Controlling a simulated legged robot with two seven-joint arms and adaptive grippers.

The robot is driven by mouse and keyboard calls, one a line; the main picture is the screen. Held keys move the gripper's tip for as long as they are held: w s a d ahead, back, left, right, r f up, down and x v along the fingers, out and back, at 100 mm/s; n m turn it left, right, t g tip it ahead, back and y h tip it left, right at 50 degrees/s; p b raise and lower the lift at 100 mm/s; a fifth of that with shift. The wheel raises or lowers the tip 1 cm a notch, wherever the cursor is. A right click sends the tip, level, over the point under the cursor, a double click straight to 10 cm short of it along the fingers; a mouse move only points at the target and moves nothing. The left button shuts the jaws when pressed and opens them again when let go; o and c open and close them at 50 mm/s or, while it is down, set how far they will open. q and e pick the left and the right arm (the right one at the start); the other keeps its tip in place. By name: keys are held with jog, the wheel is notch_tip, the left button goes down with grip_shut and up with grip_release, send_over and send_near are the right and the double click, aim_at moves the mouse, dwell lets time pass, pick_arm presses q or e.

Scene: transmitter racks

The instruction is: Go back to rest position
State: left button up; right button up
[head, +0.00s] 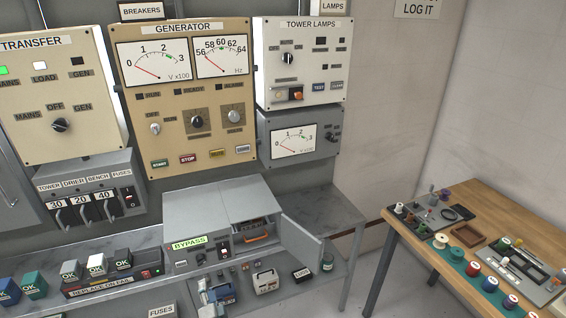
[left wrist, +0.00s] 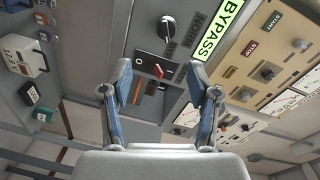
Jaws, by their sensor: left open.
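My left gripper (head: 213,285) shows small at the bottom of the head view, below the front of the grey bypass box (head: 180,262). In the left wrist view, its two blue-grey fingers (left wrist: 160,82) stand wide apart with nothing between them. A black switch plate with a red lever (left wrist: 158,71) lies beyond the fingertips, apart from them. The green BYPASS label (left wrist: 222,28) is beside it. Exact distance to the box cannot be told. My right gripper is in neither view.
The box's right compartment has its door (head: 301,246) swung open. A white handled case (head: 265,281) and other small items crowd the area below. Several OK blocks (head: 97,265) stand left. A wooden table (head: 520,212) with spools is at right. Bare floor shows between bench and table.

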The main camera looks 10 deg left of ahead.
pick_arm(q)
jog(key=s+d+f+n+g+h, duration=0.15)
jog(key=s+f, duration=0.25)
jog(key=f, duration=0.4)
jog(key=s+d+f+g+h+p, duration=0.1)
jog(key=s+d+f+g, duration=0.15)
jog(key=s+f, duration=0.4)
jog(key=s+d+f+n+g+h, duration=0.1)
jog(key=s+f+g+h, duration=0.15)
jog(key=f, duration=0.75)
jog(key=s+d+f+n+g+h, duration=0.1)
jog(key=s+d+f+g, duration=0.1)
jog(key=s+f, duration=0.3)
jog(key=s+d+f+n+g+h, duration=0.1)
jog(key=s+f, duration=0.5)
jog(key=s, duration=0.6)
jog(key=s+d+f+n+g+h, duration=0.1)
jog(key=s+d+f+g, duration=0.3)
jog(key=s, duration=0.5)
jog(key=shift+s+d+f+n+h+p, duration=0.35)
jog(key=shift+d+f+n, duration=0.2)
jog(key=shift+d+f, duration=0.2)
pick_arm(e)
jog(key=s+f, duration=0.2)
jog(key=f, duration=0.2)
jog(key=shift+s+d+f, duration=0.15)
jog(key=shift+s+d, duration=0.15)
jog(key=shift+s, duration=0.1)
